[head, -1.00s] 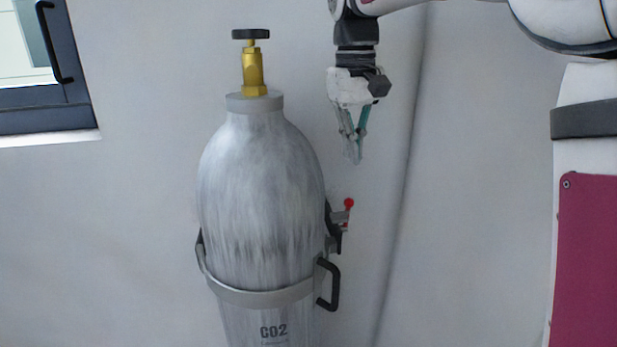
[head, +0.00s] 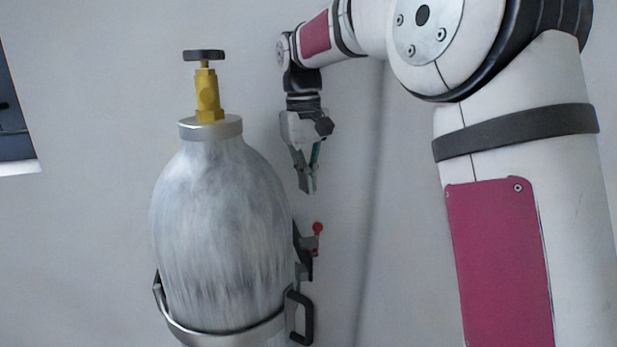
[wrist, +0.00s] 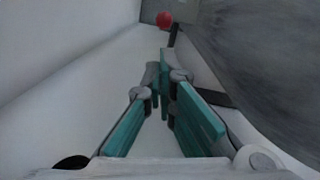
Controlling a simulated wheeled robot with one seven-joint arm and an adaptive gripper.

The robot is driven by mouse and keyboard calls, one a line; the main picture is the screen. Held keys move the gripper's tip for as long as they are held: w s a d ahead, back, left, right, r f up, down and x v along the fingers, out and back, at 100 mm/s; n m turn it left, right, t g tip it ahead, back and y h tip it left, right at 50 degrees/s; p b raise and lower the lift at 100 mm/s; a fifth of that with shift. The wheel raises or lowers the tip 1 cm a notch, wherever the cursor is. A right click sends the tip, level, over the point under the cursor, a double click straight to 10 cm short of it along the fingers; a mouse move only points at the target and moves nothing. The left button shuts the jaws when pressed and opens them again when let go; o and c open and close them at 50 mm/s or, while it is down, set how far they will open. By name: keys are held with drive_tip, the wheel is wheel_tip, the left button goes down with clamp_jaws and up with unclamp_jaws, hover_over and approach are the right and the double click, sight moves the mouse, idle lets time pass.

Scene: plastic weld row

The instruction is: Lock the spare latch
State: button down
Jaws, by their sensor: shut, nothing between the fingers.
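The latch (head: 311,239) is a small dark and grey fitting with a red ball-tipped lever, at the right side of a grey gas cylinder (head: 220,240). The red ball (head: 318,227) is at the top of the lever. In the wrist view the red ball (wrist: 164,19) shows at the top, beyond the fingertips. My gripper (head: 310,190) points down with its fingers shut and empty, a little above the latch and apart from it. In the wrist view its teal-padded fingers (wrist: 164,75) come together at the tips. Much of the latch is hidden in the wrist view.
A metal band (head: 215,341) wraps the cylinder, with a black handle (head: 303,318) on its right below the latch. A brass valve (head: 208,95) with a dark knob tops the cylinder. A pale wall (head: 90,230) stands close behind. A dark-framed window (head: 15,140) is at far left.

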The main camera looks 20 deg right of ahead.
sight(316, 240)
wheel_tip(316, 240, down, 7)
drive_tip(key=shift+s+d+p, duration=0.15)
drive_tip(key=shift+s+p, duration=0.1)
drive_tip(key=shift+p, duration=0.15)
